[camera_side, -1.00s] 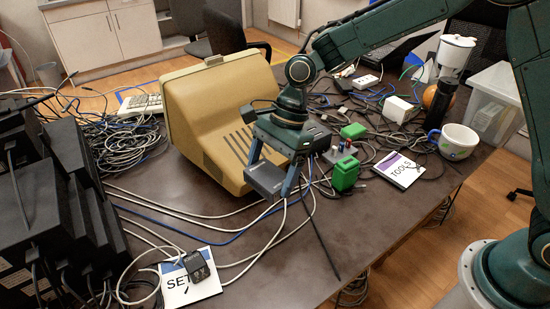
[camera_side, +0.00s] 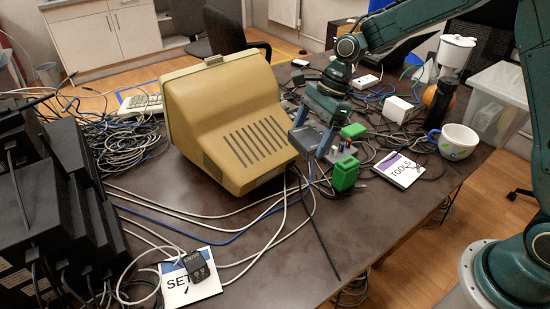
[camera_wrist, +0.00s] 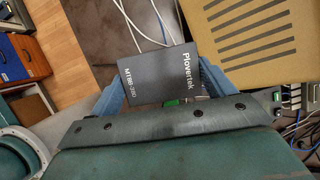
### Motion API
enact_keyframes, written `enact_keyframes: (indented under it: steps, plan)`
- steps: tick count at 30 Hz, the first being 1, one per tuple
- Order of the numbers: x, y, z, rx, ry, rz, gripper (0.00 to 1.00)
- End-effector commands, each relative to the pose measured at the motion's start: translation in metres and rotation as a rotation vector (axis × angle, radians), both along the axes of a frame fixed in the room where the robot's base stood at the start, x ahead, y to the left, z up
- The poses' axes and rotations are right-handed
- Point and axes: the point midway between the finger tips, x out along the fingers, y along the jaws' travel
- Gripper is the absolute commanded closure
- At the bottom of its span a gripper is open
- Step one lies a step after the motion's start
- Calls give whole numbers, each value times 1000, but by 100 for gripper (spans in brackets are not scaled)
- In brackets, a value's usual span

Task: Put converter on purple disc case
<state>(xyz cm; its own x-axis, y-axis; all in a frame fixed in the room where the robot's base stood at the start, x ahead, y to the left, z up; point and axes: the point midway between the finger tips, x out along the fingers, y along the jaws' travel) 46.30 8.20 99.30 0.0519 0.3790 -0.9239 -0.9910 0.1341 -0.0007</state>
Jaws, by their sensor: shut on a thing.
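My gripper (camera_side: 312,130) is shut on the converter (camera_side: 306,137), a flat dark grey box held to the right of the beige monitor. In the wrist view the converter (camera_wrist: 160,74) lies between my blue fingers and reads "Plovertek". The purple disc case (camera_side: 400,169) is white with a purple stripe and the word TOOLS. It lies flat on the table, to the right of my gripper and the green connectors. A thin cable crosses its edge.
Green connector blocks (camera_side: 345,173) stand between my gripper and the purple case. A painted mug (camera_side: 455,142) stands just right of the case. A beige monitor (camera_side: 225,120) is at left. Another case marked SET (camera_side: 188,288), with a black adapter (camera_side: 196,265) on it, lies front left.

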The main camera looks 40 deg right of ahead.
Motion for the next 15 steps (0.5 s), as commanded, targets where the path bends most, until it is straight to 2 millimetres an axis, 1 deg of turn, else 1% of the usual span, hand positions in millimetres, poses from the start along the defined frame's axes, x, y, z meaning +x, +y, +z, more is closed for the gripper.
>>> enact_keyframes:
  steps: [1, 8, 15]
  plan:
    - [2, -18, 1, 0, -1, -33, 49]
    - [3, -86, 3, -1, -1, -155, 49]
    - [-6, -155, 4, -1, 0, -284, 49]
